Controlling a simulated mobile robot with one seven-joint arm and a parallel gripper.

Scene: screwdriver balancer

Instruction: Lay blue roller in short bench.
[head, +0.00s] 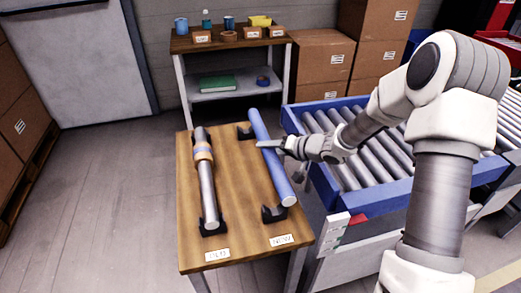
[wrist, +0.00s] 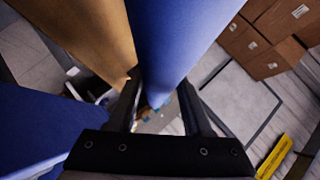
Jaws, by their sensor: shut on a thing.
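The blue roller (head: 272,160) is a long smooth cylinder over the right side of a wooden-topped bench (head: 230,190). My gripper (head: 284,148) reaches in from the right and is shut on the roller near its middle. In the wrist view the blue roller (wrist: 180,35) runs between the fingers of my gripper (wrist: 150,105). Two black cradles, a far one (head: 244,132) and a near one (head: 274,214), stand on the bench by the roller's ends. I cannot tell whether the roller touches them.
A grey roller with blue and tan bands (head: 206,175) lies in cradles on the bench's left side. A blue-framed roller conveyor (head: 375,195) stands close on the right. Behind are a shelf (head: 225,85) with small items and stacked cartons (head: 322,62). Floor at left is clear.

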